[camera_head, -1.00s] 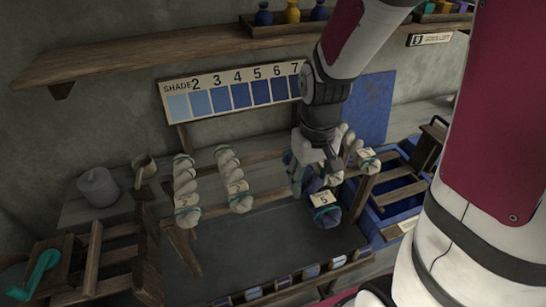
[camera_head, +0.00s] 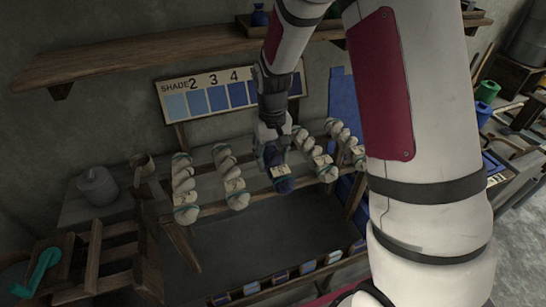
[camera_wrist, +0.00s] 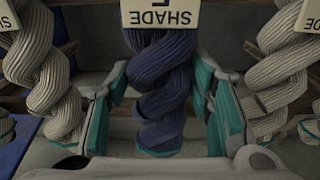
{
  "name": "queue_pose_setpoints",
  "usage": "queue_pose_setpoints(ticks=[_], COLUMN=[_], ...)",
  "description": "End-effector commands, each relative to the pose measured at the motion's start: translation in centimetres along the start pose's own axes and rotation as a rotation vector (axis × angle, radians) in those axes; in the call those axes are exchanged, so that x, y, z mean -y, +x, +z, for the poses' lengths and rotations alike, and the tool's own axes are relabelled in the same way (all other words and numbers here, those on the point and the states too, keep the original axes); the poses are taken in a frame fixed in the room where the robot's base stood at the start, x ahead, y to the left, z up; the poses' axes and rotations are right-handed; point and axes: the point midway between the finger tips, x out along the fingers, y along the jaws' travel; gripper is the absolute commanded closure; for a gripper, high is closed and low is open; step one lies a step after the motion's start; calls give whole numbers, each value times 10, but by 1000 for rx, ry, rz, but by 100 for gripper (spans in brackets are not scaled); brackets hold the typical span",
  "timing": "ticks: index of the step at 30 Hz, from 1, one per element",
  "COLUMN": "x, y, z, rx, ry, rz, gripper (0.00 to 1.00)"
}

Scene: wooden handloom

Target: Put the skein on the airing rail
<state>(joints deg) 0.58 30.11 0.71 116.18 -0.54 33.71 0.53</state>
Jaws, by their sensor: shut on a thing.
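The blue skein (camera_head: 283,185) is twisted and carries a pale shade tag. My gripper (camera_head: 272,150) is shut on it in the head view. In the wrist view the blue skein (camera_wrist: 162,85) lies between the teal-padded fingers, and its tag's number is cut off at the top edge. The wooden airing rail (camera_head: 210,208) bears several white twisted skeins with tags. The blue skein is in line with them, with white skeins to its left and right. I cannot tell whether it rests on the rail.
White skeins stand close by, one at the left (camera_wrist: 38,60) and one at the right (camera_wrist: 285,60) in the wrist view. A numbered shade board (camera_head: 215,95) is behind my arm. A wooden shelf (camera_head: 150,60) runs above. A dark trough (camera_head: 260,235) lies below the rail.

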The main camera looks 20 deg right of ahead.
Motion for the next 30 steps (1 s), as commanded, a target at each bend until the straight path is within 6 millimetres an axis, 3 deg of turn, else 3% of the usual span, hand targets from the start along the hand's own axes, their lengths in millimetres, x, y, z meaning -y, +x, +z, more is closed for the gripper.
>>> queue_pose_setpoints(ticks=[13, 14, 16, 26, 30], x=[0, 0, 0, 0, 0], y=[7, 6, 6, 5, -7], z=[0, 0, 0, 0, -2], rx=[0, 0, 0, -1, -5], ry=[0, 0, 0, 0, 0], rz=[0, 0, 0, 0, 0], gripper=[85, 46, 32, 32, 32])
